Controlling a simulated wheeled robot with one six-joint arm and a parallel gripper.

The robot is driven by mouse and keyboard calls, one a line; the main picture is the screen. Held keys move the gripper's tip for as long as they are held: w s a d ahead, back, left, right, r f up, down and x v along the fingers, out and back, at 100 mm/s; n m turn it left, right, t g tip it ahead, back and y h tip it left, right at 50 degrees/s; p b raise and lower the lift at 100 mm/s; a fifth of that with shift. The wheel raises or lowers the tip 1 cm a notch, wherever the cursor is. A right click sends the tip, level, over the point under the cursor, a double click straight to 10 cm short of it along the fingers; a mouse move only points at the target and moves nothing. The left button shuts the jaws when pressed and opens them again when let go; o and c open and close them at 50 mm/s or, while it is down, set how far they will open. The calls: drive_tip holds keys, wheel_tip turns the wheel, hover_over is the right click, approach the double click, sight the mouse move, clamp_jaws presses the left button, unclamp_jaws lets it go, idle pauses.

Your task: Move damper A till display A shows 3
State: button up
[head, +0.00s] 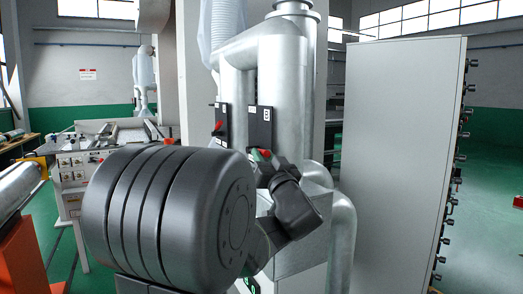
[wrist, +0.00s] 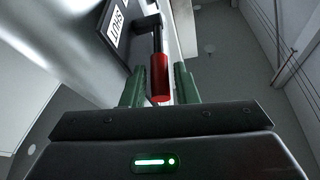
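Two dark damper plates sit on the silver ducts. The left damper (head: 222,112) has a red handle (head: 218,127). The right damper (head: 260,122) has a small white mark, too small to read surely, so I cannot tell which is damper A. My gripper (head: 262,155) is at the right damper's red handle. In the wrist view the red handle (wrist: 159,78) lies between my two green fingers, with a narrow gap on each side; my gripper (wrist: 160,84) is open around it. A green-lit display (head: 252,285) shows at the bottom, mostly hidden by my arm; its number is unreadable.
A tall grey cabinet (head: 400,150) stands to the right, with knobs along its edge. A silver duct (head: 342,240) runs down beside the dampers. A machine bench (head: 75,170) and an orange stand (head: 22,260) are at the left. Green floor (head: 485,240) is open at far right.

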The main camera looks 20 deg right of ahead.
drive_tip(key=shift+x, duration=1.05)
